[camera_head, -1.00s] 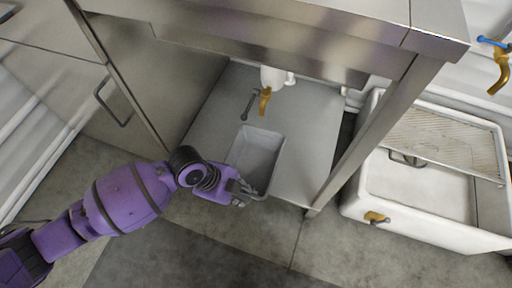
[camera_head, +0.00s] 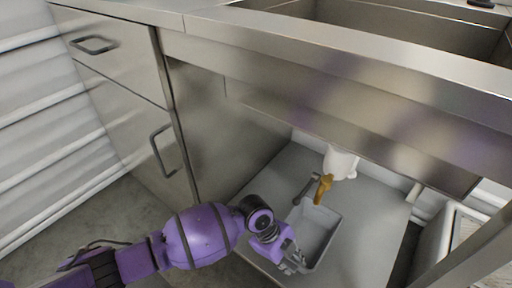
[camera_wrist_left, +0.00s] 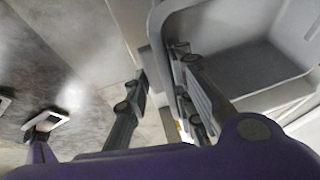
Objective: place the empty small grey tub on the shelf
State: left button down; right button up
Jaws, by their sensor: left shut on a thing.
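The small grey tub (camera_head: 315,230) is empty inside and sits low over the grey shelf (camera_head: 372,235) under the sink. I cannot tell whether its base touches the shelf. My left gripper (camera_head: 291,261) is shut on the tub's near wall, at the front edge of the shelf. In the left wrist view the tub (camera_wrist_left: 255,75) fills the upper right, with the fingers (camera_wrist_left: 165,75) at its wall. My right gripper is in neither view.
A white drain fitting (camera_head: 341,162) with a brass spout (camera_head: 323,188) hangs just behind the tub. A dark grey tool-like item (camera_head: 306,189) lies behind it to the left. A steel cabinet (camera_head: 125,110) stands left, and the sink's steel front (camera_head: 340,110) overhangs the shelf.

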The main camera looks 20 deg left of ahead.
pick_arm(q)
jog(key=f+b, duration=0.1)
jog(key=w+f, duration=0.1)
jog(key=f, duration=0.1)
jog(key=shift+w+d+f+b, duration=0.15)
jog(key=shift+b, duration=0.25)
jog(key=c, duration=1.5)
grip_release()
